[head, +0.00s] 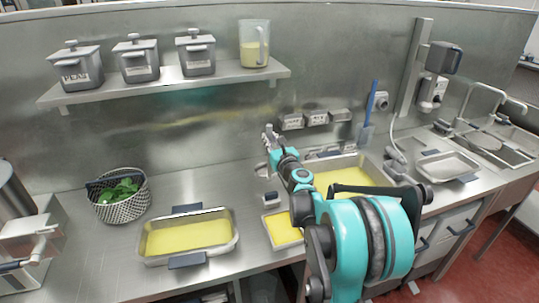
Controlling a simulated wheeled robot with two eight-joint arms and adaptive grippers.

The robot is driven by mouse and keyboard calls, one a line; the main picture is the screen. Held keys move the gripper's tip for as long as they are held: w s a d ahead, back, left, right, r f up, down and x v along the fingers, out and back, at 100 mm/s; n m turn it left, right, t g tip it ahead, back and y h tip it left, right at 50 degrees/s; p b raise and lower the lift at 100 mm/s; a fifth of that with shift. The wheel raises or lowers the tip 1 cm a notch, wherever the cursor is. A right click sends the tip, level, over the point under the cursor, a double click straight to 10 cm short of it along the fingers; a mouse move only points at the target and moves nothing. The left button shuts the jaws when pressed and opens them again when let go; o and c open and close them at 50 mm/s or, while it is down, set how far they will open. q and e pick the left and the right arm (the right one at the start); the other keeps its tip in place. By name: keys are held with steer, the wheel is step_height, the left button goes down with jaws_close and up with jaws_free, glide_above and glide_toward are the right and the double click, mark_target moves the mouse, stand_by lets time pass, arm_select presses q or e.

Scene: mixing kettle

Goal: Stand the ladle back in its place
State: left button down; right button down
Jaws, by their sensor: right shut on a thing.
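My right gripper (268,138) is at the back of the counter, near the steel wall, with its arm reaching in from the lower right. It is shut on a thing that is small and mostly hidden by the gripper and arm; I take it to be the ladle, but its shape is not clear. A blue-handled tool (372,102) stands upright in a clear holder (364,135) against the wall, to the right of the gripper. My left gripper is not in view.
A steel pan of yellow liquid (236,243) stands at front left, beside a basket of greens (148,203). Another yellow-filled vessel (361,159) lies partly behind my arm. A shelf (112,92) holds lidded pots and a jug (246,58). The sink is at far right.

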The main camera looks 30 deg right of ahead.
steer(key=shift+w+a+f, duration=0.15)
steer(key=shift+w+f, duration=0.05)
steer(key=shift+w, duration=0.05)
steer(key=shift+f, duration=0.25)
steer(key=shift+f+b, duration=0.95)
steer(key=shift+f, duration=0.7)
steer(key=shift+f, duration=0.15)
steer(key=c, duration=1.4)
jaws_free()
steer(key=shift+c, duration=0.2)
